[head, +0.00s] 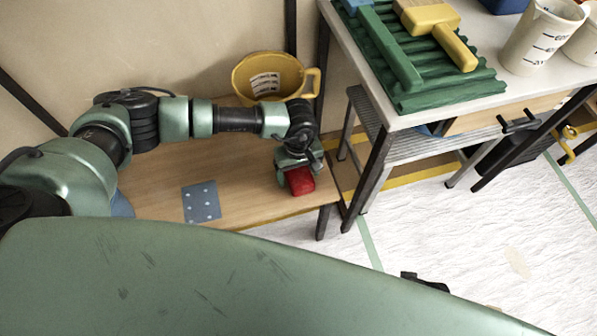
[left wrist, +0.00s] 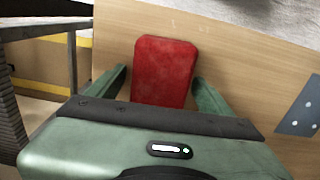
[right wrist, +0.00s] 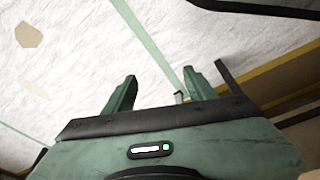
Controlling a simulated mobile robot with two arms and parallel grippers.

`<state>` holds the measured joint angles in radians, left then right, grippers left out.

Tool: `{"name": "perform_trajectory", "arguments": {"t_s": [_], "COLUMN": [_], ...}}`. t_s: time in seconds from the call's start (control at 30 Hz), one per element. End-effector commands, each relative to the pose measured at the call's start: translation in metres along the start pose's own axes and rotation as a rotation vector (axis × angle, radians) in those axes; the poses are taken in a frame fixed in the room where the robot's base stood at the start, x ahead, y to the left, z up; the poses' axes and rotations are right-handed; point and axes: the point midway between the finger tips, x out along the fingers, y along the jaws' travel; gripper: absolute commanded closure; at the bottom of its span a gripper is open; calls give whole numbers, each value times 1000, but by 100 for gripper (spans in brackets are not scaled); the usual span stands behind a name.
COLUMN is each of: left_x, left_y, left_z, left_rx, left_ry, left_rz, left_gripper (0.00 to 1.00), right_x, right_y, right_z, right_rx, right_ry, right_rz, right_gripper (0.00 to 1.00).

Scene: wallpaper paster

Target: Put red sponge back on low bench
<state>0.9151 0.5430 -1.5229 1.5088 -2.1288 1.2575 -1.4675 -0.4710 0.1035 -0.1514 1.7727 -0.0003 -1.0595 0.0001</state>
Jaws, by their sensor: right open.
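The red sponge (head: 301,182) lies on the low wooden bench (head: 245,165), near its right end. In the left wrist view the red sponge (left wrist: 165,70) shows between the two green fingers, with a visible gap on its left side. My left gripper (head: 296,164) points down over the sponge. In its wrist view the left gripper (left wrist: 160,80) looks open, and the near end of the sponge is hidden behind the gripper body. My right gripper (right wrist: 158,80) is open and empty above the white floor, away from the sponge.
A yellow bucket (head: 270,78) stands at the back of the bench. A blue-grey plate with white dots (head: 201,202) lies to the left of the sponge. A white table (head: 440,115) to the right carries a green ribbed tray (head: 465,88) and measuring cups (head: 541,38).

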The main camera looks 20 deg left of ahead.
Motion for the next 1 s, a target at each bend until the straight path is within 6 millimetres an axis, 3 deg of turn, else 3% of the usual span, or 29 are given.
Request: {"name": "perform_trajectory", "arguments": {"t_s": [0.17, 0.27, 0.5, 0.7, 1.0], "left_x": [-1, -3, -51, -74, -78], "left_y": [0, 0, 5, 6, 6], "left_z": [0, 0, -4, -4, -4], "left_rx": [0, 0, 1, 1, 0], "left_ry": [0, 0, 2, 0, 0], "left_rz": [0, 1, 3, 1, 0], "left_gripper": [19, 19, 19, 19, 19], "right_x": [-1, 14, 26, 33, 34], "right_y": [0, 2, 0, -1, -2], "right_z": [3, 16, 23, 28, 28], "right_rx": [0, -2, -3, -4, -4], "right_ry": [-3, -25, -27, -29, -29], "right_rz": [-1, 2, 0, -1, -3], "right_gripper": [44, 44, 44, 44, 44]}}
